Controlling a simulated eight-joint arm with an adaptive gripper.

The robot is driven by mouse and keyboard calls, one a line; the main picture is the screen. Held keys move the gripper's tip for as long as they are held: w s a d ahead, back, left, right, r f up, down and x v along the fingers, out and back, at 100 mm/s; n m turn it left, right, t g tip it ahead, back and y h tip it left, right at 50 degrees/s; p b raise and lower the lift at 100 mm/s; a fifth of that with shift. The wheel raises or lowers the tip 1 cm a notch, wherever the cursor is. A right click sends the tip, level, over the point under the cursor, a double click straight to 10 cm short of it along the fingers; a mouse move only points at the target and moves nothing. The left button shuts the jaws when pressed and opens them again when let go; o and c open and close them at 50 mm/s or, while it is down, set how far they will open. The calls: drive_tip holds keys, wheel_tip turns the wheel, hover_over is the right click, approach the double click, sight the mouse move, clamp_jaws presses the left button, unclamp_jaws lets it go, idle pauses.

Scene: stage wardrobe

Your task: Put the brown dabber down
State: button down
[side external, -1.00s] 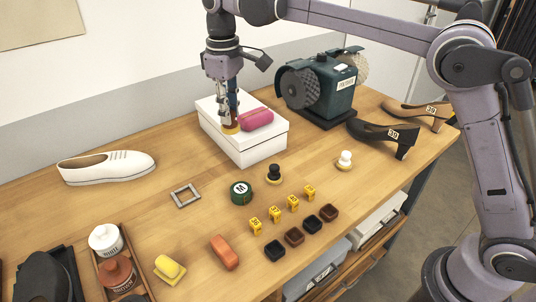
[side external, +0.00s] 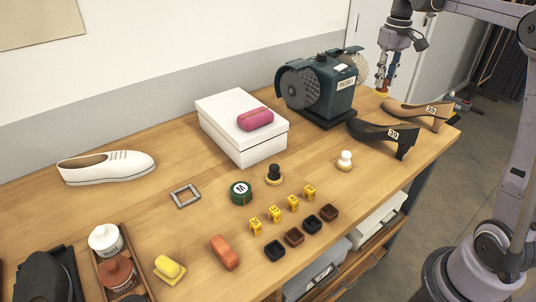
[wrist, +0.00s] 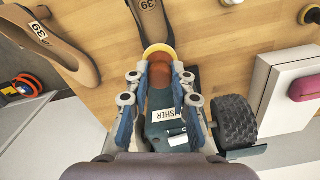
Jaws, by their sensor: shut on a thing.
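The brown dabber (wrist: 158,62), with a pale yellow round pad, is gripped between the fingers of my gripper (wrist: 160,78) in the wrist view. In the side view my gripper (side external: 383,84) is at the back right, beside the green polishing machine (side external: 322,88) and near the tan shoe (side external: 413,110). Only the yellowish end of the dabber (side external: 382,92) shows clearly there. It looks held in the air; its exact height is hard to tell. A black-topped dabber (side external: 274,173) and a white-topped dabber (side external: 345,160) stand on the bench (side external: 140,215).
The white box (side external: 243,142) carries a pink case (side external: 255,119). A black shoe (side external: 384,134) lies by the bench's right edge. A green tin (side external: 241,191), yellow number tags (side external: 274,213) and small dark blocks (side external: 294,236) fill the front. Bare wood lies around the grey frame (side external: 185,195).

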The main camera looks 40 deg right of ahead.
drive_tip(key=s+d+m, duration=0.3)
drive_tip(key=s+d, duration=0.4)
drive_tip(key=s, duration=0.3)
drive_tip(key=s+d+m, duration=0.2)
drive_tip(key=s+d, duration=0.5)
drive_tip(key=s, duration=0.3)
drive_tip(key=shift+m, duration=0.3)
drive_tip(key=w+f, duration=0.3)
drive_tip(key=f, duration=0.1)
drive_tip(key=w+a+f, duration=0.1)
drive_tip(key=w+f, duration=0.3)
drive_tip(key=w+a+f, duration=0.1)
drive_tip(key=w+f, duration=0.3)
drive_tip(key=shift+a+f, duration=0.1)
drive_tip(key=shift+f, duration=0.3)
drive_tip(key=shift+s+f, duration=0.1)
drive_tip(key=shift+f, duration=1.8)
drive_tip(key=shift+f, duration=0.2)
drive_tip(key=c, duration=1.2)
unclamp_jaws()
drive_tip(key=shift+o, duration=0.2)
